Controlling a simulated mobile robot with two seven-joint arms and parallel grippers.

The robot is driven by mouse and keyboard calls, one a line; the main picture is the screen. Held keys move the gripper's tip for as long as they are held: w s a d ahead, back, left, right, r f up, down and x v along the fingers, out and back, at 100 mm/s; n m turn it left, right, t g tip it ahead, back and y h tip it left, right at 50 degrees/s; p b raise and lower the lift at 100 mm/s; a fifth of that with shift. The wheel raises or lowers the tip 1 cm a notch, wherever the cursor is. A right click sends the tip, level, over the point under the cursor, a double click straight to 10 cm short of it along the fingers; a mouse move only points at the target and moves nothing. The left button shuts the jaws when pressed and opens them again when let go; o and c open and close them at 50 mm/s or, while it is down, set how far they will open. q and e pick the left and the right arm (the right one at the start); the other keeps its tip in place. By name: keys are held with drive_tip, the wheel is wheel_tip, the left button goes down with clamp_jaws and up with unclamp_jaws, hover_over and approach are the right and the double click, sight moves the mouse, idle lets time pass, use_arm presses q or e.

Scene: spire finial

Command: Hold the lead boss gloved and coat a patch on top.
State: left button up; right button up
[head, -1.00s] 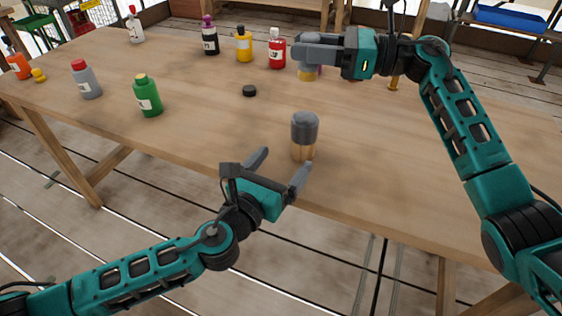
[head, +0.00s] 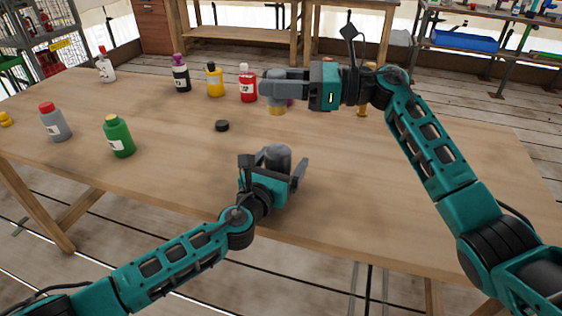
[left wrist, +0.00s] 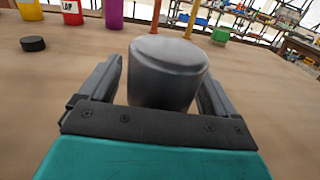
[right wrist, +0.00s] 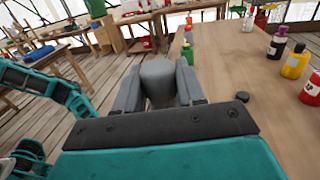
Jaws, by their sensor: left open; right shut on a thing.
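The lead boss (head: 280,157), as I take it, is a dark grey, round-topped cylinder near the table's front edge. In the left wrist view it (left wrist: 168,75) stands between the fingers. My left gripper (head: 283,168) is open, a finger on each side, with a visible gap at least on the right. The lower part of the boss is hidden. My right gripper (head: 272,88) is shut on a grey, rounded thing (right wrist: 158,82), farther back over the table. A yellowish part (head: 277,110) shows beneath its fingers; the fingers hide most of it in the head view.
A black disc (head: 222,126) lies mid-table. Red (head: 248,84), yellow (head: 214,80), dark purple-capped (head: 181,76), green (head: 119,137) and grey (head: 55,123) bottles stand left and behind. A brass-coloured thing (head: 362,109) stands behind my right arm. The table's right side is clear.

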sight(285, 107)
use_arm(q)
drive_tip(key=shift+c, duration=0.5)
drive_tip(key=c, duration=1.1)
drive_tip(key=shift+o, duration=0.2)
use_arm(e)
drive_tip(key=shift+f, duration=0.1)
drive_tip(key=f+m+t, duration=0.1)
drive_tip(key=f+t, duration=0.1)
drive_tip(key=f+m+t+h, duration=0.1)
drive_tip(key=t, duration=0.1)
drive_tip(key=shift+w+a+f+m, duration=0.15)
drive_tip(key=shift+w+a+m, duration=0.1)
drive_tip(key=shift+a+m, duration=0.05)
drive_tip(key=shift+f+m+t+h, duration=0.35)
drive_tip(key=shift+m+t, duration=0.25)
drive_tip(key=shift+t, duration=0.3)
drive_tip(key=shift+d+f+m+t+h, duration=0.1)
drive_tip(key=shift+m+t+h, duration=0.3)
drive_tip(key=shift+t, duration=0.3)
drive_tip(key=shift+s+d+m+t+h, duration=0.3)
drive_tip(key=shift+m+t+h, duration=0.15)
drive_tip(key=shift+m+t, duration=0.3)
